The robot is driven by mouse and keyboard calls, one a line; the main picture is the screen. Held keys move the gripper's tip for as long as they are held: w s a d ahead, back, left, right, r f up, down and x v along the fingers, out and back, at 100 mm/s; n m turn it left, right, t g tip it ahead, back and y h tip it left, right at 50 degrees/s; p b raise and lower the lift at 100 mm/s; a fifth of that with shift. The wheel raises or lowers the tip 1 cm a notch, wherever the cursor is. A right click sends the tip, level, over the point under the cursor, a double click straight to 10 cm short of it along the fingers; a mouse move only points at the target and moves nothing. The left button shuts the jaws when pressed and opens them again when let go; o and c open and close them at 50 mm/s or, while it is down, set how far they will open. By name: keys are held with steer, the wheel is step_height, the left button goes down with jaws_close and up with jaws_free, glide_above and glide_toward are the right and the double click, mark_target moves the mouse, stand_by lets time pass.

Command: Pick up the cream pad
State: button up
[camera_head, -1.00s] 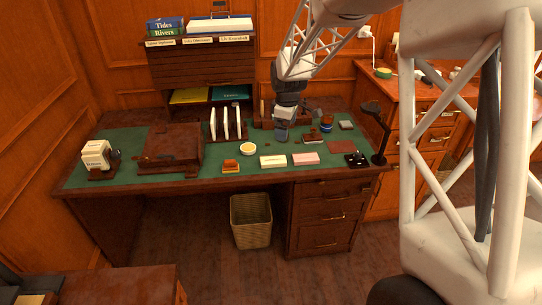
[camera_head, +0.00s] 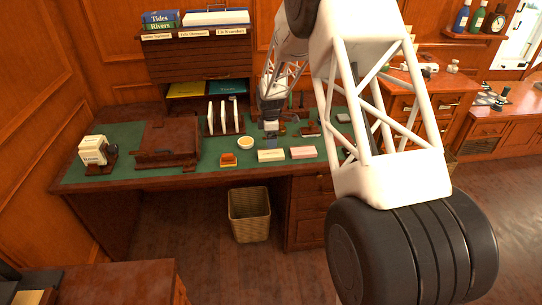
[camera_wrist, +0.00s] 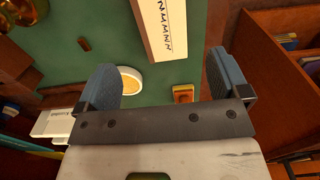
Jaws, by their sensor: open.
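The cream pad (camera_head: 271,156) lies flat near the front edge of the green desk top, left of a pink pad (camera_head: 303,152). In the wrist view the cream pad (camera_wrist: 160,30) is a pale block with dark writing, cut off by the top edge. My gripper (camera_head: 271,128) is above the desk, behind the cream pad in the head view. The pad is beyond the fingertips, not touched.
A round white dish (camera_head: 245,143) and an orange-yellow block (camera_head: 228,159) sit left of the pad. White upright dividers (camera_head: 222,117) and a brown box (camera_head: 168,142) stand farther left. A wicker basket (camera_head: 249,214) is on the floor. My arm hides the desk's right end.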

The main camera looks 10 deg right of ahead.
mark_target(271, 153)
steer(key=shift+f, duration=0.1)
steer(key=shift+f, duration=1.2)
steer(key=shift+s+f, duration=0.1)
steer(key=shift+s+d+f, duration=0.15)
steer(key=shift+f, duration=2.35)
steer(key=shift+c, duration=0.4)
steer(key=c, duration=1)
